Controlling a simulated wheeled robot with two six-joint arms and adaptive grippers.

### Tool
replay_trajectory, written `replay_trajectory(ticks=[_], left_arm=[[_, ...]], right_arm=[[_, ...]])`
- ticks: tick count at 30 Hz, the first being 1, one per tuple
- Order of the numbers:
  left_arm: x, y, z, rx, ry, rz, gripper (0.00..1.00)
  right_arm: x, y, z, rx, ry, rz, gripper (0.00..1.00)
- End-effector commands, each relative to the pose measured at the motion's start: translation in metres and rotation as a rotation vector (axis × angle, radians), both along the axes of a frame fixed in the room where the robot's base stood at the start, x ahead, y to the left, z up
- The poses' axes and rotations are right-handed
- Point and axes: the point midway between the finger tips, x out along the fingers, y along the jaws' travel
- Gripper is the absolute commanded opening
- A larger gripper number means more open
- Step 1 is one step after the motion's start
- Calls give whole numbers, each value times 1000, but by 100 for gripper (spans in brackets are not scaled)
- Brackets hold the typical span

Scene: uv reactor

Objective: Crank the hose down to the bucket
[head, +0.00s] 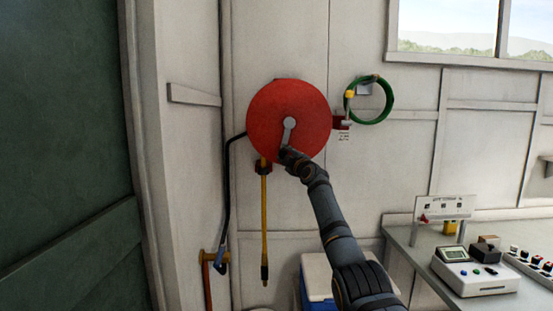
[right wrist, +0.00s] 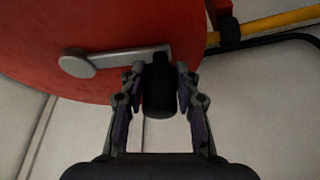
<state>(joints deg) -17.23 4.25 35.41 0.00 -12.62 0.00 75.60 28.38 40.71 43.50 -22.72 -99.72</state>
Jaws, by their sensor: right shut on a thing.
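The red hose reel (head: 262,112) is on the pale wall, with a grey crank arm (head: 289,130) at its hub. The crank points down and slightly left. My right gripper (head: 286,154) is at the crank's lower end. In the right wrist view my right gripper (right wrist: 160,80) is shut on the black crank handle (right wrist: 159,92), with a finger on each side. The yellow hose (head: 264,215) hangs straight down below the reel and ends in a dark nozzle (head: 264,273). A pale rim (head: 262,309), perhaps the bucket's, barely shows at the bottom edge. My left gripper is out of view.
A black pipe (head: 227,190) runs down left of the reel to a tap (head: 218,262). A green hose coil (head: 371,120) hangs to the right. A white-lidded blue cooler (head: 316,275) stands below, partly behind my arm. A bench (head: 415,262) with instruments is at right.

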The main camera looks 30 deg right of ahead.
Motion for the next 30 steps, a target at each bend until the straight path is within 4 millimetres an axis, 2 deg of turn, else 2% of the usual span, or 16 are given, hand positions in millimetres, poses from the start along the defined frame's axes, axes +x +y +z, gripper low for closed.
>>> replay_trajectory(ticks=[12,30], left_arm=[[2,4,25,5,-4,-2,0],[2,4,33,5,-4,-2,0]], right_arm=[[-17,-28,-1,-243,155,1,0],[-22,-37,-2,-330,206,2,0]])
